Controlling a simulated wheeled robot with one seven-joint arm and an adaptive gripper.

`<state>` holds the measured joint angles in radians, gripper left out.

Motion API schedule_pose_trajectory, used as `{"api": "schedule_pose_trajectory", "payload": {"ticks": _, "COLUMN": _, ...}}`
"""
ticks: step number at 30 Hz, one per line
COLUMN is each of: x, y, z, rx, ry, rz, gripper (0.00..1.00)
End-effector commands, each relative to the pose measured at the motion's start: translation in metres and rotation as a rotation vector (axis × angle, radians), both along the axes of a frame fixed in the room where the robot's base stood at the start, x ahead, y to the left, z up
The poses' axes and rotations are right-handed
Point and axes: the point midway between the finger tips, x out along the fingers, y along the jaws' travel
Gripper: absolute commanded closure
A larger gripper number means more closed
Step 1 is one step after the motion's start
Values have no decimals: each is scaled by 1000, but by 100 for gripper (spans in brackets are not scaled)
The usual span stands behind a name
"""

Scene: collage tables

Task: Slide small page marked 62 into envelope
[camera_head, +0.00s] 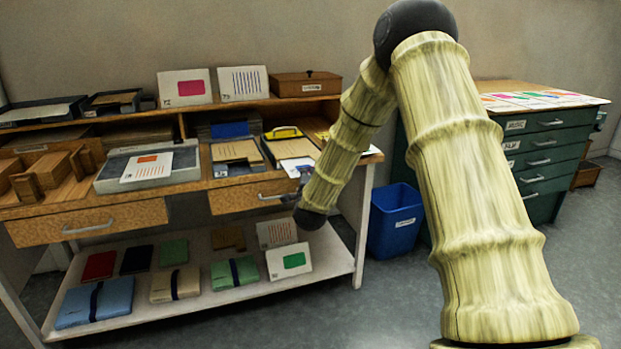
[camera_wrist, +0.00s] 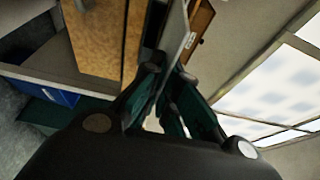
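My gripper (camera_head: 297,186) is at the front right of the desk, near the right drawer, and is partly hidden by my arm. In the wrist view its dark fingertips (camera_wrist: 170,74) are close together, with a thin grey panel behind or between them; I cannot tell whether they hold it. Several pages show: one with an orange mark (camera_head: 148,168) on a grey stand, and a green-marked one (camera_head: 289,261) on the lower shelf. Their numbers are too small to read, so I cannot pick out page 62. A tan envelope-like sheet (camera_head: 236,151) lies on the desktop.
A pink-marked card (camera_head: 184,88) and a striped card (camera_head: 241,83) stand on the upper shelf beside a wooden box (camera_head: 306,84). A blue bin (camera_head: 396,221) stands between the desk and a green drawer cabinet (camera_head: 545,155). Folders and books fill the lower shelf.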

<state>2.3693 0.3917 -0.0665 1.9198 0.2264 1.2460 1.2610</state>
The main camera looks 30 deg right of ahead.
Motion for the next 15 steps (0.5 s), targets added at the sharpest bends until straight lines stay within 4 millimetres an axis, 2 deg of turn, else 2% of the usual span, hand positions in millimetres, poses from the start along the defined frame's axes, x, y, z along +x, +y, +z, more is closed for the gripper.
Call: {"api": "schedule_pose_trajectory", "payload": {"ticks": 15, "x": 27, "y": -7, "z": -1, "rx": 0, "ry": 0, "rz": -1, "gripper": 100}}
